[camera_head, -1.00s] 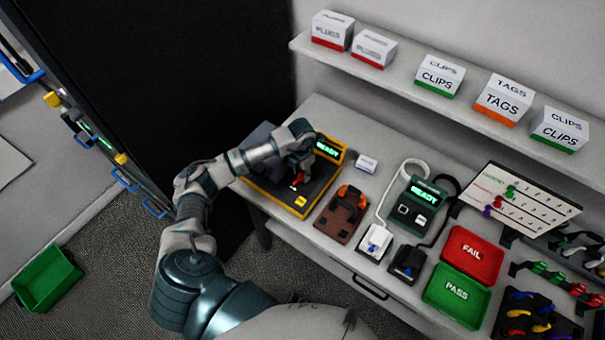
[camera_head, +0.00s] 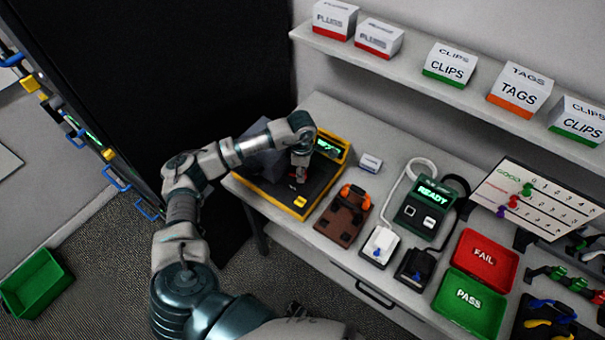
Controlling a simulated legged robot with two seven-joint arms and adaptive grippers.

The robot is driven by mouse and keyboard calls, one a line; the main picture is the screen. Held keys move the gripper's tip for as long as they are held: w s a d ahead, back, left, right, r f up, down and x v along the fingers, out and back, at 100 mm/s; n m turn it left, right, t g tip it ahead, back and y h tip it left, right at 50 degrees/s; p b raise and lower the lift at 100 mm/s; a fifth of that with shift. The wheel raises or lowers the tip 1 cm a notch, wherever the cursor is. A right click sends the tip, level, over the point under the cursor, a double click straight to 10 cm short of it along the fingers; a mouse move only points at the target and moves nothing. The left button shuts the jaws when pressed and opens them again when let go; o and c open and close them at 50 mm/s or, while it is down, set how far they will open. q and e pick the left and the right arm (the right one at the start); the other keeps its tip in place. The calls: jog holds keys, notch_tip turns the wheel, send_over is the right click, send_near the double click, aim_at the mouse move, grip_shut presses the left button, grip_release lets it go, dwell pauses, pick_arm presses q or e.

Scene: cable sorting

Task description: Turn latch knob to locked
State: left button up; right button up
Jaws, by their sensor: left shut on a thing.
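The black and yellow device (camera_head: 322,186) stands at the left end of the bench, with a small green-lit display (camera_head: 328,149) at its back and a yellow button at its front. My left gripper (camera_head: 299,176) points down onto the device's black top and is shut on the red latch knob. The fingers cover most of the knob, so I cannot tell which way it points. My right gripper is not in view.
A brown block with orange loops (camera_head: 342,220) stands right of the device. Further right are a green READY tester (camera_head: 425,208), a red FAIL tray (camera_head: 486,260) and a green PASS tray (camera_head: 470,303). A shelf (camera_head: 400,72) with labelled boxes runs above the bench.

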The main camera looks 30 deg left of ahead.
pick_arm(q)
jog(key=m, duration=0.1)
jog(key=m+b, duration=0.1)
jog(key=m, duration=0.1)
jog(key=m+b, duration=0.1)
jog(key=shift+f, duration=0.25)
jog(key=shift+r+m+b, duration=0.1)
jog(key=shift+m+b, duration=0.25)
jog(key=shift+m, duration=0.35)
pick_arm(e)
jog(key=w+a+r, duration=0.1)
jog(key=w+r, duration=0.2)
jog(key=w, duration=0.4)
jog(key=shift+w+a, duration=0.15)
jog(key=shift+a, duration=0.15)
pick_arm(q)
jog(key=o, duration=0.9)
jog(key=shift+o, duration=1.3)
jog(key=shift+a, duration=0.1)
notch_tip(320, 180, up, 12)
jog(key=shift+w, duration=0.15)
jog(key=shift+a, duration=0.1)
